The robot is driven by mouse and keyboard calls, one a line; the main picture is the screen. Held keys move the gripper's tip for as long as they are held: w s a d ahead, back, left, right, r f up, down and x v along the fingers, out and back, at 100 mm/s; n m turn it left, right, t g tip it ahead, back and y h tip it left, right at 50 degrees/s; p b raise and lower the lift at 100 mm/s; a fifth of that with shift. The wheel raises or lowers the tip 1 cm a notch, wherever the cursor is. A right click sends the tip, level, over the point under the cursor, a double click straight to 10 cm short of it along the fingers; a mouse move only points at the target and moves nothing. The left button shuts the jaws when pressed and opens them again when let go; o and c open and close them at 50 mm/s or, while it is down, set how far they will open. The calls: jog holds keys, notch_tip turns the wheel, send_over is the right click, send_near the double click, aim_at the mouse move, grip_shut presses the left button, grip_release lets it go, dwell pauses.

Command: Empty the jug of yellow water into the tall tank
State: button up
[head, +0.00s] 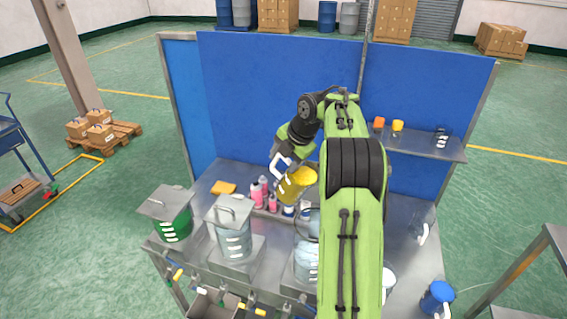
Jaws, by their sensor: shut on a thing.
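The jug of yellow water (296,186) is held up above the bench, tilted, with yellow liquid in it. My gripper (283,163) is shut on the jug, at its white handle side; the fingertips are small and hard to make out. A clear tank (307,262) with an open-looking rim stands below and to the right of the jug, partly hidden behind my green arm. Another clear tank (234,242) with a grey lid stands to its left, and a lidded tank with green contents (172,226) stands at the far left. I cannot tell for sure which is the tall tank.
A blue jug (437,297) stands at the right front. Small cups (398,125) sit on the right shelf (440,152). Blue panels (280,100) close off the back.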

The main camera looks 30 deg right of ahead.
aim_at(315, 182)
jog(key=shift+s+r+t, duration=0.1)
jog(key=shift+r+t, duration=0.1)
jog(key=shift+t, duration=0.1)
jog(key=shift+s+d+t+y+b, duration=0.1)
jog(key=shift+s+t+y+b, duration=0.15)
jog(key=shift+t+b, duration=0.45)
jog(key=shift+r+b, duration=0.1)
jog(key=shift+b, duration=0.5)
jog(key=shift+s+d+f+t+y+b, duration=0.15)
jog(key=shift+s+f+t+y+b, duration=0.3)
jog(key=shift+t+b, duration=1)
jog(key=shift+s+d+f+t+b, duration=0.2)
jog(key=shift+s+t+b, duration=0.35)
jog(key=shift+b, duration=1.4)
jog(key=shift+s+d+f+t+y+b, duration=0.15)
jog(key=shift+s+t+b, duration=0.4)
jog(key=shift+b, duration=1.15)
jog(key=shift+s+d+f+t+y+b, duration=0.1)
jog(key=shift+s+t+y+b, duration=0.3)
jog(key=shift+b, duration=1.25)
jog(key=shift+s+d+f+t+y+b, duration=0.1)
jog(key=shift+s+t+b, duration=0.55)
jog(key=shift+b, duration=1.05)
jog(key=shift+s+d+f+t+y+b, duration=0.25)
jog(key=shift+s+t+b, duration=0.5)
jog(key=shift+b, duration=1.25)
jog(key=shift+s+d+f+t+y+b, duration=0.15)
jog(key=shift+s+t+b, duration=0.55)
jog(key=shift+b, duration=1.25)
